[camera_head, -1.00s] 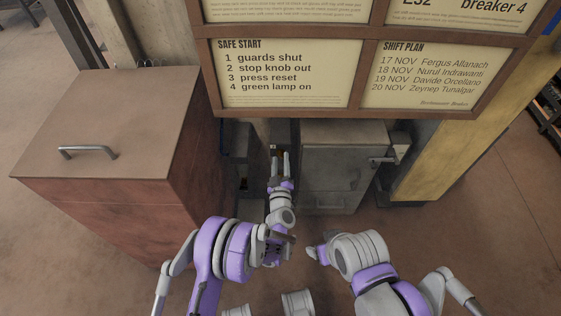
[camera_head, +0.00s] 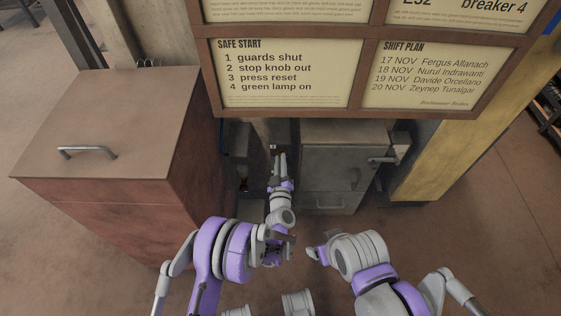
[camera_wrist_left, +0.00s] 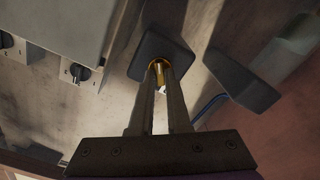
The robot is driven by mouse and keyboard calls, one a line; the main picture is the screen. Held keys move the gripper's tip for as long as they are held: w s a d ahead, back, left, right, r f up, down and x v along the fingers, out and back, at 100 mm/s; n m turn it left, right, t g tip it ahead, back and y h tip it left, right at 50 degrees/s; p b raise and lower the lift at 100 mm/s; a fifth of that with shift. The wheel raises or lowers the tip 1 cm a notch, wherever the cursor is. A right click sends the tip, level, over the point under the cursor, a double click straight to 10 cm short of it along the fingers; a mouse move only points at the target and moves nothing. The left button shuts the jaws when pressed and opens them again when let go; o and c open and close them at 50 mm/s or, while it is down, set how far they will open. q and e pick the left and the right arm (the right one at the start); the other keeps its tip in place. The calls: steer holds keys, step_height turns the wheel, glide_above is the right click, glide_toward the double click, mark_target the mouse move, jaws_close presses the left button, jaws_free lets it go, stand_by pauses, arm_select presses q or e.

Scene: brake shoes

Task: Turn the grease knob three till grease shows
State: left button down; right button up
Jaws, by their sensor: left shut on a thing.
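A small brass-coloured knob (camera_wrist_left: 157,68) sits on a dark square plate (camera_wrist_left: 150,45) in the left wrist view. My left gripper (camera_wrist_left: 162,78) is shut on this knob, with one finger on each side. The fingers hide part of it, and I see no number on it and cannot make out any grease. In the head view my left gripper (camera_head: 280,157) reaches into the gap below the notice board, and the knob is too small or hidden to tell there. The end of my right arm (camera_head: 316,253) shows low in the middle, and its jaws cannot be made out.
A red-brown cabinet (camera_head: 105,215) stands left of the gap and a grey cabinet (camera_head: 336,165) right of it. The notice board (camera_head: 290,75) hangs above. In the left wrist view a second dark block (camera_wrist_left: 240,80) stands close right, and a grey switch box (camera_wrist_left: 55,30) left.

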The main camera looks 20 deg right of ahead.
arm_select(q)
steer(key=shift+m+b, duration=0.9)
steer(key=shift+m, duration=6.2)
steer(key=c, duration=0.9)
jaws_free()
